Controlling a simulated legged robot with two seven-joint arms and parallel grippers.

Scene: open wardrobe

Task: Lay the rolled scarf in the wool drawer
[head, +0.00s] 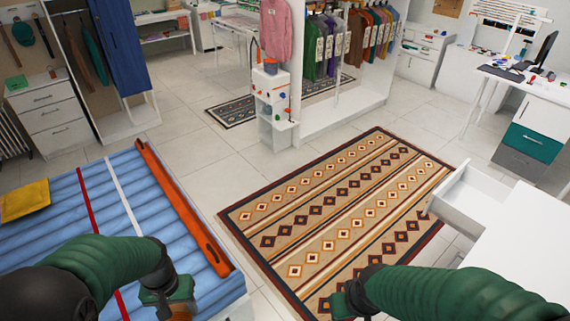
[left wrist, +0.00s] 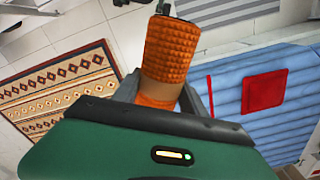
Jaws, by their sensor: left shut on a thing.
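The rolled scarf (left wrist: 172,48) is an orange, knitted-looking roll with a tan band in the left wrist view. My left gripper (left wrist: 165,95) is shut on it near the band, and the roll points away from the gripper. In the head view my left gripper (head: 168,297) is over the blue quilted surface near the bottom edge, with only a bit of orange (head: 181,313) showing below it. An open, empty-looking white drawer (head: 470,204) juts from a white unit at the right; no label is readable. My right gripper (head: 350,300) is over the rug, its fingers unclear.
The blue quilted surface (head: 85,215) carries a yellow folded cloth (head: 24,200) and a long orange bar (head: 185,208) along its right edge. A patterned rug (head: 335,205) lies between it and the white unit (head: 515,245). A white shelf stand (head: 271,105) stands behind the rug.

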